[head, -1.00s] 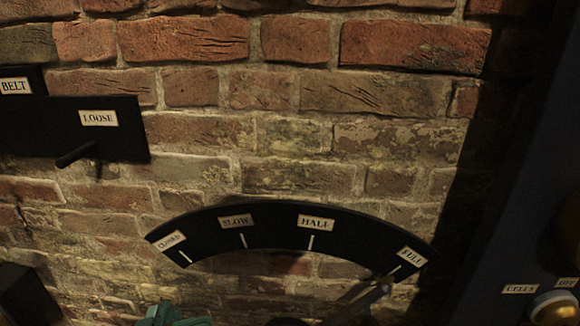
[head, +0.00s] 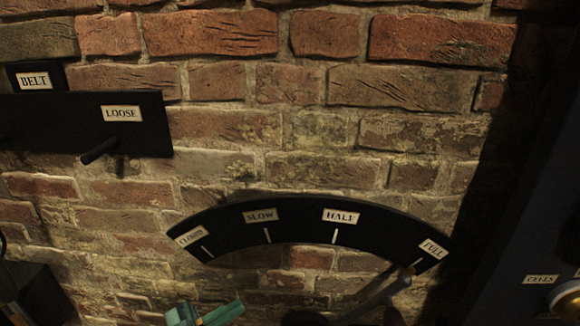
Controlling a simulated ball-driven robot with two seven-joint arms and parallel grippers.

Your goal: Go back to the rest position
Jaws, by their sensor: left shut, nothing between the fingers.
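My right gripper is out of view.
A brick wall fills the view. A black arc scale (head: 300,222) has a dark lever (head: 375,297) whose tip is at FULL. A black BELT board (head: 60,118) with a peg is at left. A teal part (head: 205,313) shows below. A dark panel (head: 520,250) stands at right.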

